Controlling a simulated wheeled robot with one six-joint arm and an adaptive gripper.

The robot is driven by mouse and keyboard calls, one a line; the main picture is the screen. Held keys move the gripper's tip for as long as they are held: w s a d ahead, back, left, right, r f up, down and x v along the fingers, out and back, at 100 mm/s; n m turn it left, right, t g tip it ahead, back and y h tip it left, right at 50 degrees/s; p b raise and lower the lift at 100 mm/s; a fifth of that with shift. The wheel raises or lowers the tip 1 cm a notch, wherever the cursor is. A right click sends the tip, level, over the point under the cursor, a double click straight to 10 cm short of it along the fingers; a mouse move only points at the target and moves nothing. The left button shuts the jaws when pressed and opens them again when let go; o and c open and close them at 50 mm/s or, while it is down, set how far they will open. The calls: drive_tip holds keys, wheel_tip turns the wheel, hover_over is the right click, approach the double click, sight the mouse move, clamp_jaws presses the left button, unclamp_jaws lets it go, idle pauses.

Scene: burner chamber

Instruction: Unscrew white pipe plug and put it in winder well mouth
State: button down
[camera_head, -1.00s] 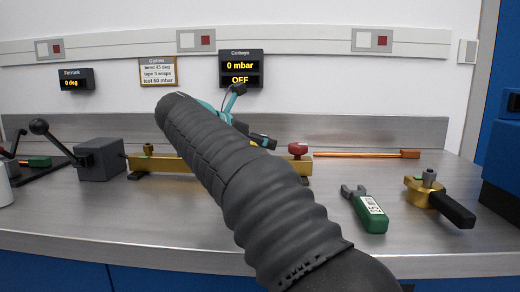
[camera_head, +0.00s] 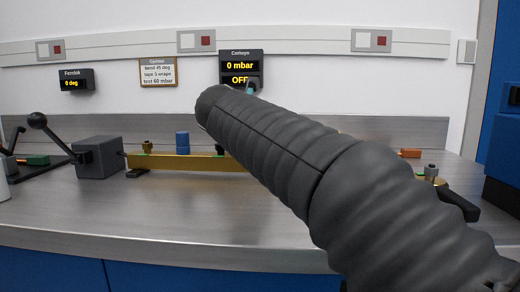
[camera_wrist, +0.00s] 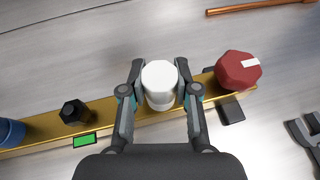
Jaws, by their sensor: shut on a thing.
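In the wrist view, the white pipe plug (camera_wrist: 158,76) stands on a brass bar (camera_wrist: 52,138) between the fingers of my gripper (camera_wrist: 159,68). The fingers are shut on its sides, and it appears still seated on the bar. On the same bar stand a red cap (camera_wrist: 238,72) at right, a black hex-topped piece (camera_wrist: 75,112) and a blue cap (camera_wrist: 10,131) at left. The bar (camera_head: 180,161) and blue cap (camera_head: 182,143) show left of the arm. I cannot pick out the winder well mouth.
A grey box (camera_head: 99,158) with a black lever stands at left on the metal bench (camera_head: 150,215). A brass tool with a black handle (camera_head: 459,205) lies at right. A copper pipe (camera_wrist: 258,5) lies behind the bar. The front left of the bench is clear.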

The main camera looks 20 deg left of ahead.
drive_tip(key=shift+d+n+y+p, duration=0.1)
drive_tip(key=shift+n+y+p, duration=0.45)
drive_tip(key=shift+n+y, duration=0.3)
drive_tip(key=shift+f+n+y, duration=0.15)
drive_tip(key=shift+n+y, duration=0.1)
drive_tip(key=shift+y, duration=0.2)
drive_tip(key=shift+r+n+g+y+p, duration=0.2)
drive_tip(key=shift+n+g+y+p, duration=0.35)
drive_tip(key=shift+p, duration=0.7)
drive_tip(key=shift+f+n+y, duration=0.3)
drive_tip(key=shift+n+y, duration=0.15)
drive_tip(key=shift+y, duration=0.1)
drive_tip(key=shift+n+g+y, duration=0.35)
drive_tip(key=shift+n+y, duration=0.45)
drive_tip(key=shift+y, duration=0.3)
